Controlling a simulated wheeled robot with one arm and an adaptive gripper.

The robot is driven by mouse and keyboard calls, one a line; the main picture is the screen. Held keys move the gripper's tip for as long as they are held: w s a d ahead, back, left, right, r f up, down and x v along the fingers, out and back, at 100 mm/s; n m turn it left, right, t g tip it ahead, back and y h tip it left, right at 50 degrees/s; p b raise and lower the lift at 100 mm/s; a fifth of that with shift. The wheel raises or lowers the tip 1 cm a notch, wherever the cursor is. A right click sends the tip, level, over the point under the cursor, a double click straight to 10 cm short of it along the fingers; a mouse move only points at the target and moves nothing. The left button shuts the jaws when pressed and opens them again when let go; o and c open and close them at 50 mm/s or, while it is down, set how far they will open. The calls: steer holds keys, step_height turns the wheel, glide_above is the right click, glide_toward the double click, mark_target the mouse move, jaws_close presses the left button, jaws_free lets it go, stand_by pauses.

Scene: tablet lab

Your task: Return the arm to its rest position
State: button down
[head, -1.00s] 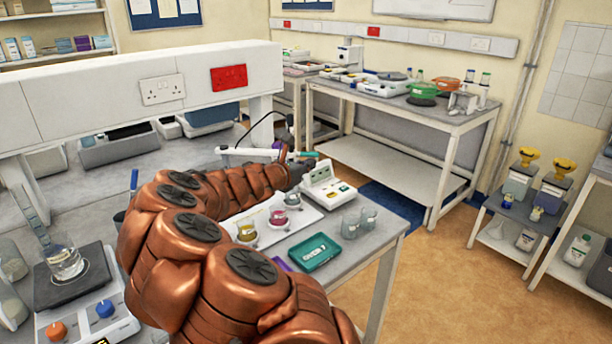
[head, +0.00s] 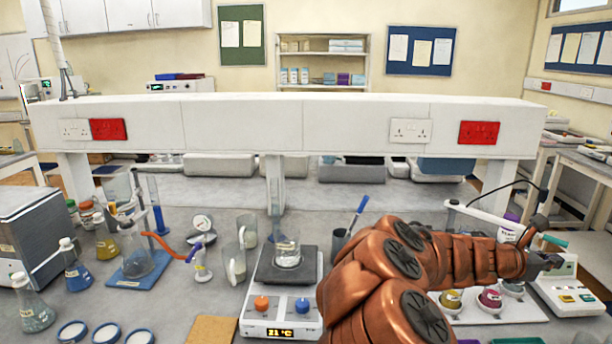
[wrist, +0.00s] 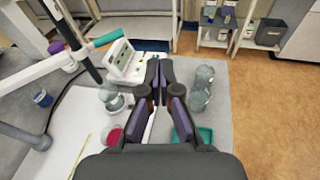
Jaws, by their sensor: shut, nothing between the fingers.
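My copper-coloured arm reaches across the right part of the bench in the head view. My gripper (head: 556,262) is at its far end, above the bench near a white instrument. In the wrist view my gripper (wrist: 159,64) points forward with its dark fingers together and nothing between them. Below it lie a white tray (wrist: 72,128) with small cups, one of them a pink-filled cup (wrist: 114,136), and a teal tray (wrist: 205,135) partly behind the fingers.
A white instrument (head: 575,290) and a stand with a clamp rod (head: 490,217) are close to my gripper. A hotplate (head: 284,310) with a beaker (head: 287,252) stands left of my arm. Glass beakers (wrist: 203,78) stand right of the fingers. Flasks crowd the left bench.

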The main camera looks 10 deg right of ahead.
steer(key=s+a+f+m+y, duration=0.3)
steer(key=s+a+m+y, duration=0.2)
steer(key=a, duration=0.9)
steer(key=s+a+f+m+g+y, duration=0.1)
steer(key=s+a+f+m+y, duration=0.3)
steer(key=s+a, duration=0.5)
steer(key=s+a+f+m+y, duration=0.4)
steer(key=s+a+m+y, duration=0.2)
steer(key=a, duration=1.4)
steer(key=shift+s+a+f+m+g+y, duration=0.15)
steer(key=shift+s+a+m+g+y, duration=0.2)
steer(key=shift+s+m, duration=0.6)
steer(key=shift+w+d+m, duration=0.25)
steer(key=shift+m, duration=0.1)
